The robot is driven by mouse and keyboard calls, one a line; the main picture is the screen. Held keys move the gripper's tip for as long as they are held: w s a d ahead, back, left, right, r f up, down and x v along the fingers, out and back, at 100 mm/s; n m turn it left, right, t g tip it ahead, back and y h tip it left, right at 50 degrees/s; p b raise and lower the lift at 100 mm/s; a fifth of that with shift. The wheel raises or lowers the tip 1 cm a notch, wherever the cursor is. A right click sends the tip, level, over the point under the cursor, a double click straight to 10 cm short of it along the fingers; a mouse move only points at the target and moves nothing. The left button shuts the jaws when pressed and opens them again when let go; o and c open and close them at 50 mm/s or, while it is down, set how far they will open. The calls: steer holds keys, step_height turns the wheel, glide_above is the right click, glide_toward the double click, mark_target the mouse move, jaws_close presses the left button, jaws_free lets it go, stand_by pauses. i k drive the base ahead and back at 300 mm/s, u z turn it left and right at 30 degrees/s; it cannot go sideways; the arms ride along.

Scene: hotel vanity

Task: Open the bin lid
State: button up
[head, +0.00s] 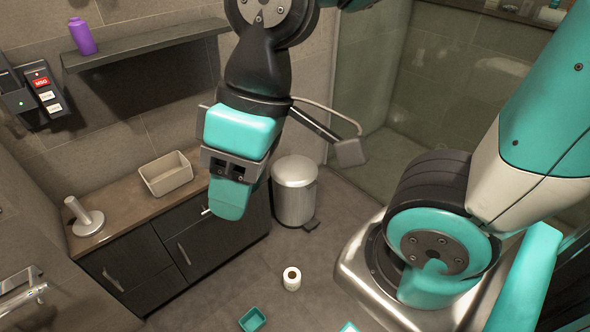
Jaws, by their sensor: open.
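The bin (294,205) is a silver-grey cylinder standing on the floor to the right of the dark vanity cabinet. Its rounded lid (295,169) is down on the rim. A dark pedal (311,224) sticks out at its foot on the right. My gripper (229,200), with teal parts, points down to the left of the bin in the picture, in front of the cabinet. It is open and nothing shows between its fingers. It appears apart from the bin, though the exact depth is hard to tell. My gripper hides part of the cabinet and counter.
A toilet roll (292,278) and a small teal tray (252,320) are on the floor. The counter holds a beige basket (166,174) and a metal roll holder (85,216). A purple bottle (81,36) stands on the wall shelf. A glass shower panel (370,75) rises behind the bin.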

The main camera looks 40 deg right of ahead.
mark_target(293, 171)
steer(key=z, duration=0.2)
steer(key=i, duration=0.4)
steer(key=z, duration=0.55)
